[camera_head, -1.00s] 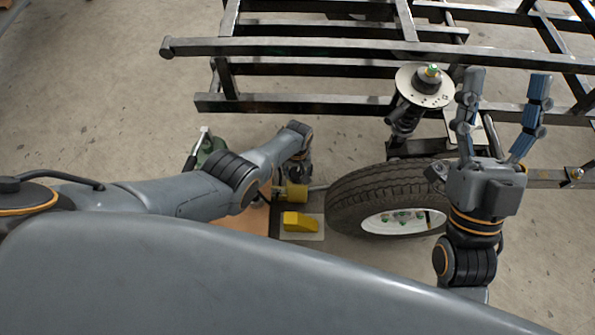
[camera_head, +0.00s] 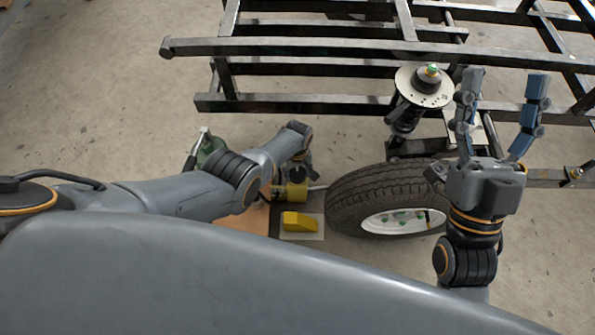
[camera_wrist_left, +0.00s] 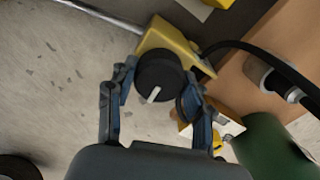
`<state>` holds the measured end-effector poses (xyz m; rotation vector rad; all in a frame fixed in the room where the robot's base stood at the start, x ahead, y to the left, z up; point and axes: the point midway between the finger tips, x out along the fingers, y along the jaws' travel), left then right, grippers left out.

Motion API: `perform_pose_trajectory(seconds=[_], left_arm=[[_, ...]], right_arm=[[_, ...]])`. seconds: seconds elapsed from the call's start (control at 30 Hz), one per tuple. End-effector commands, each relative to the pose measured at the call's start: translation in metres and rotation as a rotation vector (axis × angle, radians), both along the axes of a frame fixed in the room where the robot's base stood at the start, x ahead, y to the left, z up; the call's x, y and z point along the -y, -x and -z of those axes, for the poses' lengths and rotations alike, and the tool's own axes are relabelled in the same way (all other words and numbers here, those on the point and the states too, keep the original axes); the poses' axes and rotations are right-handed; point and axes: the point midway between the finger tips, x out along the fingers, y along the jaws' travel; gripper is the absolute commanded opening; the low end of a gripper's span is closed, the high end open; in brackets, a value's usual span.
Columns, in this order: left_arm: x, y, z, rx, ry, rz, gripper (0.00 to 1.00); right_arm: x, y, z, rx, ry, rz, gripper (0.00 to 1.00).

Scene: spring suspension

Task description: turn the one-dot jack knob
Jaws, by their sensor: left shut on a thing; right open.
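A round black knob (camera_wrist_left: 158,75) with a white pointer line sits on a yellow jack body (camera_wrist_left: 178,42) in the left wrist view. My left gripper (camera_wrist_left: 156,80) is shut on this knob, with one blue finger on each side of it. I cannot make out any dots on the jack. In the head view, the yellow jack body (camera_head: 291,191) stands just left of the tyre, and my left gripper (camera_head: 297,172) reaches down over it. My right gripper (camera_head: 502,110) is open and empty, fingers pointing up, right of the strut.
A tyre (camera_head: 360,185) lies between my two arms. A yellow wedge (camera_head: 299,221) and a green object (camera_head: 212,148) are near the left arm. The floor at left is clear.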

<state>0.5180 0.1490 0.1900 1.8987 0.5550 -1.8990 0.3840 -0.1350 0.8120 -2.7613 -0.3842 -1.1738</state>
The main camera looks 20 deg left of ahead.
Motion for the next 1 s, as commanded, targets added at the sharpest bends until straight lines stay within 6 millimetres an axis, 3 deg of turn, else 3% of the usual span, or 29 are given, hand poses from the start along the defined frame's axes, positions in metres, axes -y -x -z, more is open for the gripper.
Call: perform_pose_trajectory(seconds=[0.07, 0.1, 0.2, 0.67, 1.0], left_arm=[[0.000, 0.001, 0.000, -0.002, 0.000, 0.001, 0.20], [0.000, 0.001, 0.000, -0.002, 0.000, 0.001, 0.58], [0.000, 0.001, 0.000, -0.002, 0.000, 0.001, 0.75], [0.000, 0.000, -0.003, 0.000, 0.000, 0.002, 0.75], [0.000, 0.000, -0.028, 0.001, 0.000, 0.001, 0.75]], right_arm=[[0.000, 0.000, 0.000, 0.000, 0.000, 0.000, 0.64], [0.000, 0.000, 0.000, 0.000, 0.000, 0.000, 0.64], [0.000, 0.000, 0.000, 0.000, -0.001, -0.001, 0.64], [-0.001, 0.001, 0.000, 0.000, 0.001, -0.004, 0.64], [0.000, 0.000, 0.000, 0.000, 0.000, -0.001, 0.64]])
